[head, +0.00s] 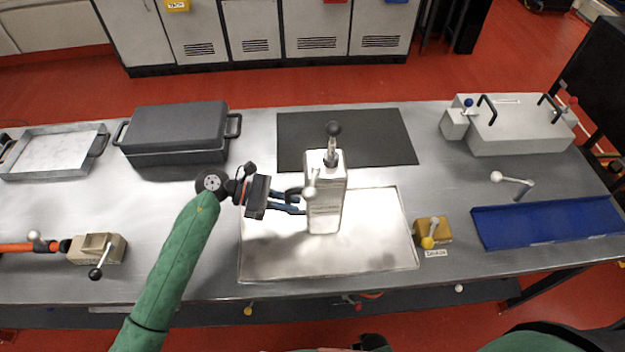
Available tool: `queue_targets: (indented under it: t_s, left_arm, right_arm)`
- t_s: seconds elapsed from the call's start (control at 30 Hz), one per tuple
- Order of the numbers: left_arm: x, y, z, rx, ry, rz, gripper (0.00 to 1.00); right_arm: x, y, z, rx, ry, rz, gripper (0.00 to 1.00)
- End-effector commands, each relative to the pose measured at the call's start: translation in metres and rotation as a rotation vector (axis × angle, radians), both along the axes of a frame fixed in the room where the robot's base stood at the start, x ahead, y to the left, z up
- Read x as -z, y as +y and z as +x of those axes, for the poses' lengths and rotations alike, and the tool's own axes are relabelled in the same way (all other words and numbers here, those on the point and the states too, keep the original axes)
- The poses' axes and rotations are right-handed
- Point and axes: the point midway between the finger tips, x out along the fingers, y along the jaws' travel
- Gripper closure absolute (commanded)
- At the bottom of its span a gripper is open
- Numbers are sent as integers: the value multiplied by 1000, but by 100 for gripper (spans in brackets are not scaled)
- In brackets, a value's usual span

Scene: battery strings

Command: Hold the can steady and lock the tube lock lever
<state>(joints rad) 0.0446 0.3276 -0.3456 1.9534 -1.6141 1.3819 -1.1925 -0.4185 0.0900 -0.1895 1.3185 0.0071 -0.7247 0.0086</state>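The pale, tall, box-shaped can (326,205) stands upright on a shiny metal tray (375,262) in the middle of the table. A lever with a black knob (333,129) rises from its top. A small light ball knob (309,191) shows at its left side, by a dark curved handle (292,191). I cannot tell which of these is the tube lock lever. My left gripper (298,204) is at the can's left side, its two blue fingers apart and pointing at the can. Whether they touch it is unclear. My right gripper is out of view.
A dark mat (395,135) lies behind the can. A grey lidded box (175,130) and a shallow pan (55,152) stand at left, a beige device (95,248) at front left. A yellow block (432,230), blue tray (550,222) and white box (520,128) are at right.

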Motion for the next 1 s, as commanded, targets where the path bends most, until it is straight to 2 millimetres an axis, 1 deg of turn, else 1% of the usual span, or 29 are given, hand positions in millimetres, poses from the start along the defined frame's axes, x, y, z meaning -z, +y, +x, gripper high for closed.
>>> queue_targets:
  t_s: [0.37,0.5,1.0]
  left_arm:
    - [0,0,0,0,0,0,100]
    - [-1,0,0,0,-1,-1,100]
    - [3,0,0,1,0,1,100]
  right_arm:
    - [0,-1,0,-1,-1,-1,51]
    - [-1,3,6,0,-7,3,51]
    - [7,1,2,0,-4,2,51]
